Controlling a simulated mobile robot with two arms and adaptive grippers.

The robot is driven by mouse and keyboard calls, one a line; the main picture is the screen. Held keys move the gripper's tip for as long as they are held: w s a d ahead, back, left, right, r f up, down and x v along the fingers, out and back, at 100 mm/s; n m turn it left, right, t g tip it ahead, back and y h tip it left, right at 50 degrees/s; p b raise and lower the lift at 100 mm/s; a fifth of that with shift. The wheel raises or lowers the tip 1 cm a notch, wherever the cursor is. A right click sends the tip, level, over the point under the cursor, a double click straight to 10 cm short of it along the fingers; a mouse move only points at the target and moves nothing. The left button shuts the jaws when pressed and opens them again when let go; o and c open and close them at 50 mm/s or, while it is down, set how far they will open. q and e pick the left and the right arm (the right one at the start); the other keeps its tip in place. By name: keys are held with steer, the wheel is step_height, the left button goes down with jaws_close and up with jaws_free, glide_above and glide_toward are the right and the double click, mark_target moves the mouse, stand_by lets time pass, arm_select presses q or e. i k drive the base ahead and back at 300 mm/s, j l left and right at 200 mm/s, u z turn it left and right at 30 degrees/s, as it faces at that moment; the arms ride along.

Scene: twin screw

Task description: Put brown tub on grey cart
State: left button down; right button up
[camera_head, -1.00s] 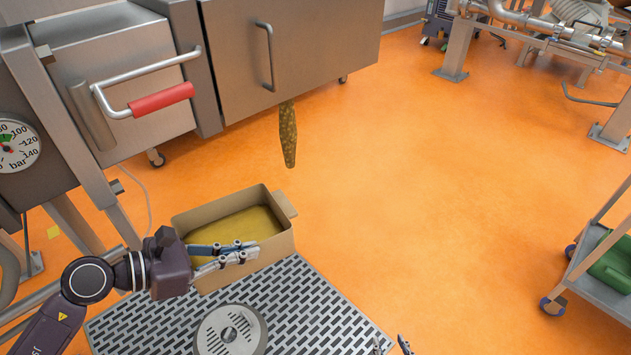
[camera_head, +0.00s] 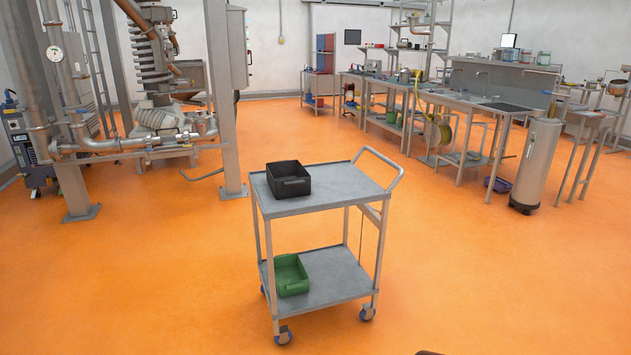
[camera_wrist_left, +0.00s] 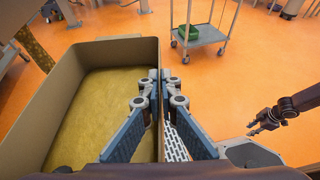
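In the left wrist view the brown tub (camera_wrist_left: 62,92) fills the left side, with a yellowish-brown mass inside. My left gripper (camera_wrist_left: 160,78) straddles the tub's right wall, one finger inside and one outside. Its fingertips are closed in on the wall. The grey cart (camera_head: 340,190) stands in the middle of the head view, with two shelves and a handle at its right. It also shows at the top of the left wrist view (camera_wrist_left: 207,34). My right gripper (camera_wrist_left: 250,128) is empty at the right, its small fingertips apart. Neither gripper shows in the head view.
A black bin (camera_head: 288,181) sits on the left of the cart's top shelf; the shelf's right part is clear. A green bin (camera_head: 291,275) sits on the lower shelf. Open orange floor surrounds the cart. A perforated plate (camera_wrist_left: 175,145) shows beside the tub.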

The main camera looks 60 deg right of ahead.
mark_target(339, 180)
steer(key=z, duration=0.8)
steer(key=i+z, duration=0.1)
steer(key=z, duration=0.35)
steer(key=i+z, duration=0.15)
steer(key=z, duration=0.25)
steer(key=i+z, duration=0.1)
steer(key=z, duration=0.35)
steer(key=i+j+z, duration=0.9)
steer(key=j, duration=0.15)
steer(key=k+l, duration=0.05)
steer(key=k, duration=0.05)
